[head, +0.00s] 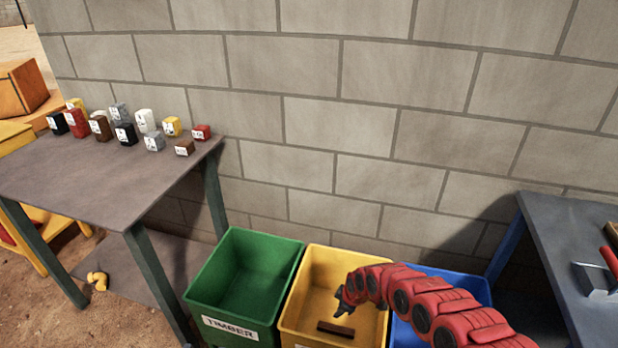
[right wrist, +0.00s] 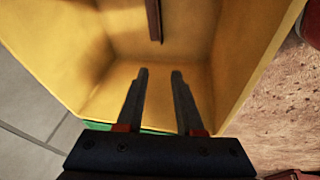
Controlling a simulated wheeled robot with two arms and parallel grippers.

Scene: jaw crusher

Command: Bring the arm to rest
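My right arm (head: 430,308) is red and reaches in from the lower right of the head view, over the blue and yellow bins. Its gripper (head: 340,306) is above the yellow bin (head: 317,258). In the right wrist view the gripper (right wrist: 159,75) points into the yellow bin, its two fingers apart with nothing between them. A dark brown bar (head: 336,329) lies on the floor of the yellow bin, apart from the fingers; it also shows at the top of the right wrist view (right wrist: 154,20). My left gripper does not show.
A green bin (head: 255,238) labelled TIMBER stands left of the yellow bin, a blue bin (head: 455,281) right. A table (head: 95,180) at left holds several small labelled blocks. A block wall (head: 390,120) closes the back.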

